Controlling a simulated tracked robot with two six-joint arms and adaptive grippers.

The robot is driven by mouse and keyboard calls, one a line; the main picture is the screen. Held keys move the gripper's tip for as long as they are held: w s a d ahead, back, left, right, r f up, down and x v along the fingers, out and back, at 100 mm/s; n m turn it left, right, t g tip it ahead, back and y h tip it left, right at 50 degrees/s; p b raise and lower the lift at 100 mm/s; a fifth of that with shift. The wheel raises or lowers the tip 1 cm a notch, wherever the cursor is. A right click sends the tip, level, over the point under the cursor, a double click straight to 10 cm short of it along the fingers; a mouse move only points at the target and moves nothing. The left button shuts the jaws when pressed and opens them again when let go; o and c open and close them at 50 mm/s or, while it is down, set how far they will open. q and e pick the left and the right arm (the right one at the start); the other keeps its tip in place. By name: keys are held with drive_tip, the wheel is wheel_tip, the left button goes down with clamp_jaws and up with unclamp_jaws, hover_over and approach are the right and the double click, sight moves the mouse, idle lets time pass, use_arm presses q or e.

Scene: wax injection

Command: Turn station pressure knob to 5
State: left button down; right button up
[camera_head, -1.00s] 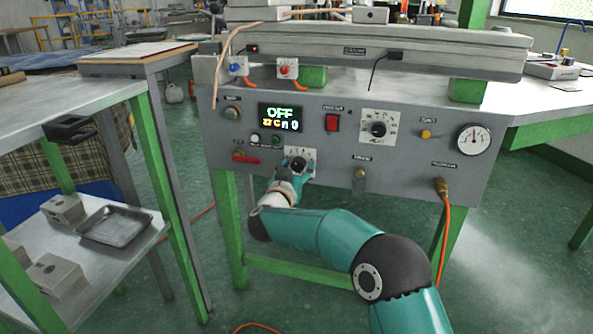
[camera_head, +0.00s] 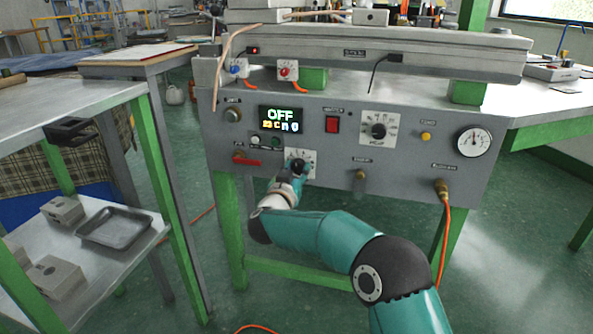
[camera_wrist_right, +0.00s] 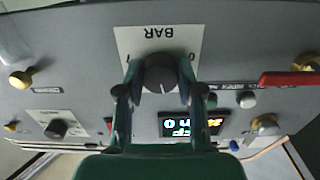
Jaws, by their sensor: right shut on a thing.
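The pressure knob (camera_head: 298,166) is a dark round knob on a white scale plate (camera_head: 311,159) low on the grey station panel. In the right wrist view the knob (camera_wrist_right: 160,72) shows close up, upside down, with "BAR" on its plate (camera_wrist_right: 158,34). My right gripper (camera_head: 293,174) reaches it from below. In the wrist view its two fingers (camera_wrist_right: 158,92) are shut on the knob, one on each side. The fingers cover part of the scale, and I cannot read the setting. My left gripper is not in view.
Nearby are a red switch (camera_head: 332,124), a second dial (camera_head: 379,131), a round gauge (camera_head: 474,140) and a red lever (camera_head: 246,160). An orange hose (camera_head: 444,240) hangs at right. A shelf table (camera_head: 90,102) with a tray (camera_head: 114,229) stands at left.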

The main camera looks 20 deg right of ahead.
drive_tip(key=shift+a+m, duration=0.1)
drive_tip(key=shift+m, duration=0.8)
drive_tip(key=m, duration=0.2)
drive_tip(key=shift+m, duration=0.3)
drive_tip(key=m, duration=0.2)
drive_tip(key=shift+f+m+b, duration=0.1)
drive_tip(key=shift+m+b, duration=0.8)
drive_tip(key=shift+m, duration=1.4)
drive_tip(key=shift+f, duration=0.1)
drive_tip(key=o, duration=1.2)
drive_tip(key=shift+c, duration=0.2)
